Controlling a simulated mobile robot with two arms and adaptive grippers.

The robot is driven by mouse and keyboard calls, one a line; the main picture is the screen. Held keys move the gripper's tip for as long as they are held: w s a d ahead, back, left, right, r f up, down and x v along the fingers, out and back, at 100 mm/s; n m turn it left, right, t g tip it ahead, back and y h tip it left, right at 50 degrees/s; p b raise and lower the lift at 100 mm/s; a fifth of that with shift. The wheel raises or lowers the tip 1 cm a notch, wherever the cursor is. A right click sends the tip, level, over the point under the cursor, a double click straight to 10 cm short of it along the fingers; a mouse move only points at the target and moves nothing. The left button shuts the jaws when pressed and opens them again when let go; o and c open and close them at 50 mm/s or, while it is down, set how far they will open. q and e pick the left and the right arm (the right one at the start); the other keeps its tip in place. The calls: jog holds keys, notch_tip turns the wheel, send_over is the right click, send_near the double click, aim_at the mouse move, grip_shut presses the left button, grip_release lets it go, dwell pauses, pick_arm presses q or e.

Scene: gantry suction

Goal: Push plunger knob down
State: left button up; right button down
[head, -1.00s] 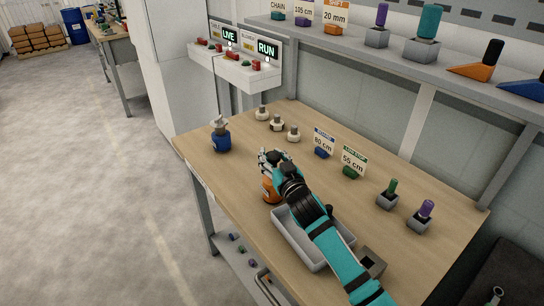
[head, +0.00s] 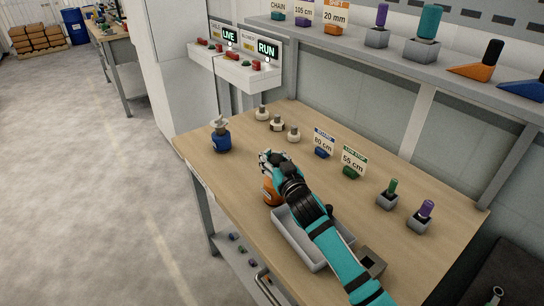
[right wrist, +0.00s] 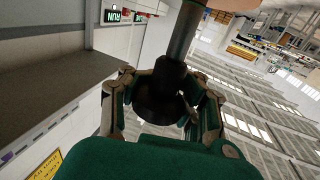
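The orange pump body (head: 270,191) stands on the workbench, partly hidden by my right arm. My right gripper (head: 268,158) is just above it, coming in from the lower right. In the right wrist view, the dark plunger knob (right wrist: 158,98) sits between the fingers of the right gripper (right wrist: 160,80), which curl in around it from both sides. A grey shaft (right wrist: 184,38) runs from the knob toward a pale orange surface at the top edge. My left gripper is not in view.
A blue pump (head: 221,140) stands left of the hand. Several pale knobs (head: 277,124) stand behind. A grey tray (head: 317,263) lies under my right forearm. Two card stands (head: 322,152) are to the right. The bench's left part (head: 200,158) is mostly clear.

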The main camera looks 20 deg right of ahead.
notch_tip(320, 180, down, 4)
jog(key=shift+b, duration=1.15)
jog(key=shift+s, duration=0.1)
jog(key=c, duration=1.7)
grip_release()
jog(key=o, duration=1)
jog(key=shift+r, duration=0.3)
jog(key=shift+c, duration=0.2)
jog(key=s+d, duration=0.1)
jog(key=s, duration=1)
jog(key=shift+s, duration=0.4)
